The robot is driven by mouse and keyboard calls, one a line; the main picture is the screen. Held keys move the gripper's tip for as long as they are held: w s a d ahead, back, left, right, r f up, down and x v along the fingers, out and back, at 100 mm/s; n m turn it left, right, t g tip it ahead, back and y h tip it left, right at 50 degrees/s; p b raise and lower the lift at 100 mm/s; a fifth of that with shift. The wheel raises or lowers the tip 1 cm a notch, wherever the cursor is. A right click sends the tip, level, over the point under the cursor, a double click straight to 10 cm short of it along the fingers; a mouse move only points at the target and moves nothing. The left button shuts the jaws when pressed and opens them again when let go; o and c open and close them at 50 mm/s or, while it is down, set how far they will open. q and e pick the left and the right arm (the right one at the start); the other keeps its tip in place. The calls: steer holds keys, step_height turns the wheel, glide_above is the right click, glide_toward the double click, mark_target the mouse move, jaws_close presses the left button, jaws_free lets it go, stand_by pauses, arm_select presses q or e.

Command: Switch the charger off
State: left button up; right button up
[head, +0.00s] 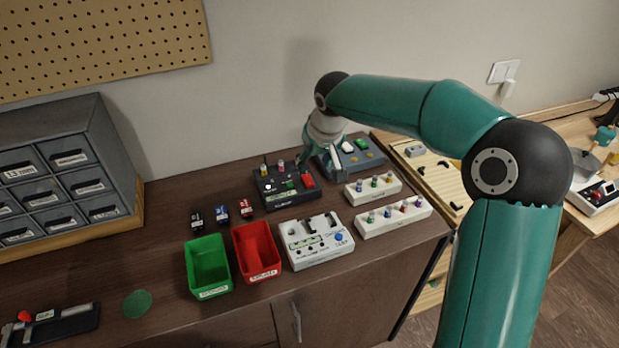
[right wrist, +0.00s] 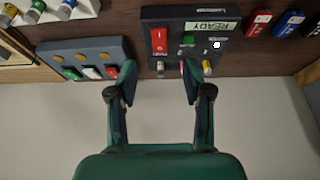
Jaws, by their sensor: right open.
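The charger is a black box (head: 270,201) on the dark wooden cabinet top, also in the right wrist view (right wrist: 149,14). It carries a READY display (right wrist: 211,26), a green button (right wrist: 188,40) and a red rocker switch (right wrist: 159,40). Small coloured cylinders stand at its back edge. My right gripper (right wrist: 158,78) is open and empty, its two fingers spread near the charger's back edge, with the switch showing between them. In the head view the right gripper (head: 308,160) is partly hidden at the charger's back right. My left gripper is not in view.
A blue-grey button box (head: 368,160) stands right of the charger. White racks (head: 392,221) and a white tester (head: 305,258) are at the front right. Green (head: 209,291) and red (head: 257,274) bins and small labelled blocks (head: 221,213) lie left. The wall is close behind.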

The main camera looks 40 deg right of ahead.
mark_target(309, 181)
steer(key=x, duration=0.8)
steer(key=shift+w+d+f+p, duration=0.1)
steer(key=shift+f+p, duration=0.15)
steer(key=shift+p, duration=0.05)
jaws_close()
